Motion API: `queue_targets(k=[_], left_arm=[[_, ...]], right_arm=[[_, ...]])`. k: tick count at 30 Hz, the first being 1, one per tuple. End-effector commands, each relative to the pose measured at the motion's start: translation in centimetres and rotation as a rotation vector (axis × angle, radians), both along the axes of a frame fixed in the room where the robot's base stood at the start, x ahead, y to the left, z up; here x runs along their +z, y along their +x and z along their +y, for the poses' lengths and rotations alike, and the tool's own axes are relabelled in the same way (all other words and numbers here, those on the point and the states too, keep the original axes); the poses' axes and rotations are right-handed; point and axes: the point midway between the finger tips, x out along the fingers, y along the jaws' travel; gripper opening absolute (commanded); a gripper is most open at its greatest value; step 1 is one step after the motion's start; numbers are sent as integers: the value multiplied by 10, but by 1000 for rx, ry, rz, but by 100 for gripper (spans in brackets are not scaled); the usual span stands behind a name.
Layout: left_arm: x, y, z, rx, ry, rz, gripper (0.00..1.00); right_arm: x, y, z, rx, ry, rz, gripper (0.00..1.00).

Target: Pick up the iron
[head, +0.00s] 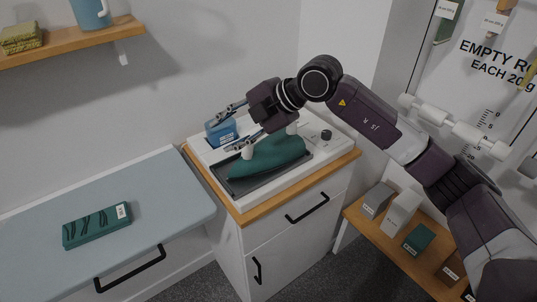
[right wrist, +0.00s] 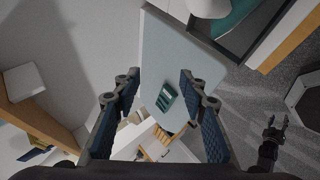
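A teal, iron-shaped body (head: 270,158) with white posts lies on a dark tray in a white unit (head: 318,160) on the cabinet; I take it for the iron. Any handle between the posts is hidden by my right gripper. My right gripper (head: 233,127) is open just above it, fingers pointing left, with nothing between them. In the right wrist view the right gripper's fingers (right wrist: 158,95) are apart, and a teal part (right wrist: 238,12) shows at the top edge, outside them. My left gripper (right wrist: 276,121) shows small at the right there and looks open.
A blue box (head: 222,133) stands close behind the fingers. A grey-blue bench (head: 150,190) at the left bears a green box (head: 97,226). A low wooden shelf (head: 375,232) with several small boxes is at the right. A wall shelf (head: 75,42) is at the upper left.

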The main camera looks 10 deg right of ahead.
Motion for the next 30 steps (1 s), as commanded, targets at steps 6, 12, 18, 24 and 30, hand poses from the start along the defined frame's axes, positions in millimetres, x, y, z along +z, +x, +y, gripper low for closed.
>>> queue_targets(k=[6, 12, 18, 24, 30], left_arm=[[0, 0, 0, 0, 0, 0, 40], [5, 0, 0, 0, 0, 0, 40], [15, 0, 0, 0, 0, 0, 40], [34, 0, 0, 0, 0, 0, 40], [37, 0, 0, 0, 0, 0, 40]], right_arm=[[9, 36, -112, -293, -291, 56, 39], [5, 44, -132, -360, -340, 73, 39], [-13, 54, -125, -356, -338, 73, 39], [-38, 66, -116, -354, -338, 73, 39], [-54, 75, -112, -353, -336, 69, 39]])
